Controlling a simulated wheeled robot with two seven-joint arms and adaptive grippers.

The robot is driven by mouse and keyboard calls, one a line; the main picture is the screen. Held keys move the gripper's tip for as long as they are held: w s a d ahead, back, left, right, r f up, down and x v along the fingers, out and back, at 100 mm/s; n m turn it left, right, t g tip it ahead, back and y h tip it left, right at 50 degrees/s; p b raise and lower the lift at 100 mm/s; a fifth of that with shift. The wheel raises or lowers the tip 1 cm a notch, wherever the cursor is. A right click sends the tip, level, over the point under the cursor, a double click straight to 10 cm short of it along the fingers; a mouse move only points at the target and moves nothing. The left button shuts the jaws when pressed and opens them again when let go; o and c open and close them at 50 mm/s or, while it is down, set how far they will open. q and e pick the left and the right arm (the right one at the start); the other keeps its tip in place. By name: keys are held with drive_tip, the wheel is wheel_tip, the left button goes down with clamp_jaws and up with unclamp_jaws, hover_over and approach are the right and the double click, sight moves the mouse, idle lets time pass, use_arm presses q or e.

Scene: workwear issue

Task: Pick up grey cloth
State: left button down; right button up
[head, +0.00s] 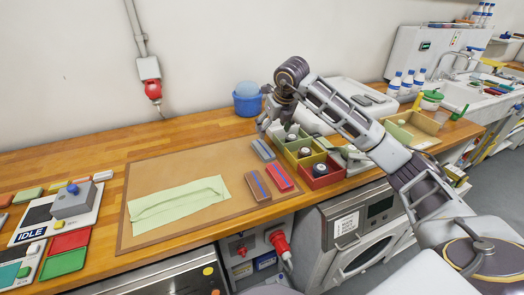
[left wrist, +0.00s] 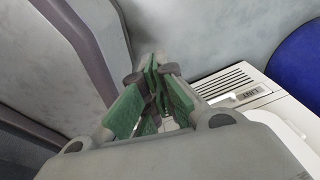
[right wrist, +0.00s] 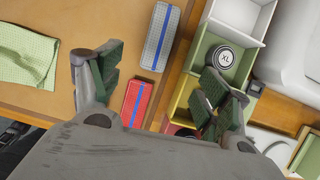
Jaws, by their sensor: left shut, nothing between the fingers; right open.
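The grey cloth (head: 262,150) is a folded bundle with a blue band, lying at the mat's right side near the bins. It also shows in the right wrist view (right wrist: 157,37), above a red bundle. My right gripper (right wrist: 160,75) is open and empty, with its fingers apart above the bundles and bins; the grey cloth is apart from them. In the head view, the right hand hangs near the bins, behind the grey cloth. My left gripper (left wrist: 158,95) is shut with nothing in it, seen only in the left wrist view.
A red bundle (head: 280,177) and a brown bundle (head: 257,187) lie close beside the grey one. A pale green cloth (head: 175,205) lies spread on the brown mat (head: 150,176). The red bin (head: 320,170) and other coloured bins stand right of the bundles. A blue tub (head: 247,104) stands behind.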

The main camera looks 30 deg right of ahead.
approach(263, 149)
drive_tip(key=f, duration=0.3)
drive_tip(key=shift+w+d, duration=0.35)
drive_tip(key=shift+w, duration=0.05)
drive_tip(key=shift+w+f, duration=0.15)
drive_tip(key=shift+f, duration=0.15)
drive_tip(key=shift+w+f, duration=0.15)
drive_tip(key=shift+f, duration=0.2)
drive_tip(key=x, duration=0.3)
drive_tip(key=shift+w+a+f+p, duration=0.15)
drive_tip(key=shift+w+a+p, duration=0.1)
drive_tip(key=shift+a+p, duration=0.05)
drive_tip(key=shift+w+f, duration=0.15)
drive_tip(key=shift+f, duration=0.25)
drive_tip(key=shift+c, duration=0.5)
drive_tip(key=c, duration=0.7)
use_arm(q)
drive_tip(key=shift+s+a+r, duration=0.1)
drive_tip(key=shift+s+a, duration=0.3)
drive_tip(key=shift+s, duration=0.3)
use_arm(e)
drive_tip(key=c, duration=0.3)
